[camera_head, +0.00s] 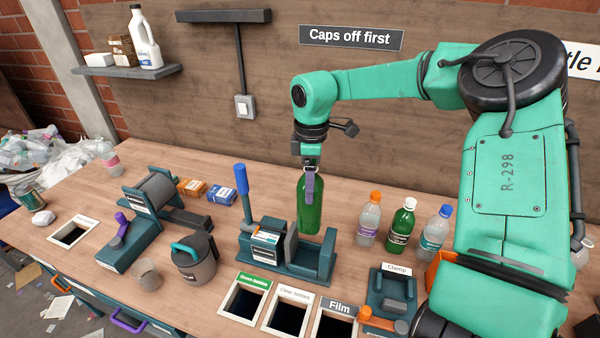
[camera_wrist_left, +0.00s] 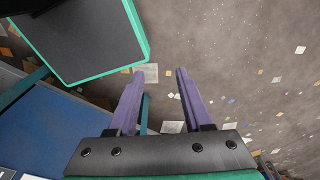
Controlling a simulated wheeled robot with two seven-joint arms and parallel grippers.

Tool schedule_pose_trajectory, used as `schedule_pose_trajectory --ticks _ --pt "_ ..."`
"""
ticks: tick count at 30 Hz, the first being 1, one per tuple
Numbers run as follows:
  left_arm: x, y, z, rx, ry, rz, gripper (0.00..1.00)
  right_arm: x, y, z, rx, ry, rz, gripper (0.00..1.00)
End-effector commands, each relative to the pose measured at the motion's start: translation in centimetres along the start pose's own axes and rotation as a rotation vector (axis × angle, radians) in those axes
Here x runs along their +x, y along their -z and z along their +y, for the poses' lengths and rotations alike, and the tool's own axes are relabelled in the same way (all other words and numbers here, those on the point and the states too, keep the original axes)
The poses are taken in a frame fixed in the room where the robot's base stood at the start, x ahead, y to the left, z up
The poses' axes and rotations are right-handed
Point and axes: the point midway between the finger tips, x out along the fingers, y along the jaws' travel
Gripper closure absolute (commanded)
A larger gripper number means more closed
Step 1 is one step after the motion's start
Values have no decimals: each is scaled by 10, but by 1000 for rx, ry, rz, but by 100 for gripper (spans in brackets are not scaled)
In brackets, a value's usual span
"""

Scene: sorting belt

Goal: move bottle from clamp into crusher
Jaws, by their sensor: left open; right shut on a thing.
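A green bottle (camera_head: 311,208) without a visible cap hangs upright in my right gripper (camera_head: 310,178), which is shut on its upper part. The bottle is over or just behind the crusher (camera_head: 318,262), a dark teal bench device with a blue-handled lever (camera_head: 241,180); I cannot tell whether its base touches the device. The clamp (camera_head: 394,290), labelled "Clamp", stands empty at the front right. My left gripper (camera_wrist_left: 158,92) shows only in the left wrist view. It is open and empty above the littered floor.
Bin openings, including the "Film" one (camera_head: 338,308), line the front edge. A grey lidded pot (camera_head: 195,260) stands to the left. A blue bin (camera_wrist_left: 60,125) shows in the left wrist view.

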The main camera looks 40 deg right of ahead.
Motion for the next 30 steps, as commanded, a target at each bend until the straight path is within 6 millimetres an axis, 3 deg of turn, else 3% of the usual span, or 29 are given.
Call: schedule_pose_trajectory --ticks 5,8,12,15,24,30 --pt "13 -23 4 0 -5 -34 50 30 0 0 0 2 -1 98" --pt "34 -20 4 0 -4 -26 50 49 0 0 -1 -1 -1 98" --pt "55 6 0 1 1 18 50 70 0 0 0 -1 0 98" --pt "69 14 -1 1 3 34 50 84 0 0 0 -1 0 98" --pt "114 -11 3 -1 -1 -1 50 128 0 0 0 -1 -1 98" --pt "138 -13 3 -1 -1 -1 50 153 0 0 0 -1 0 98"
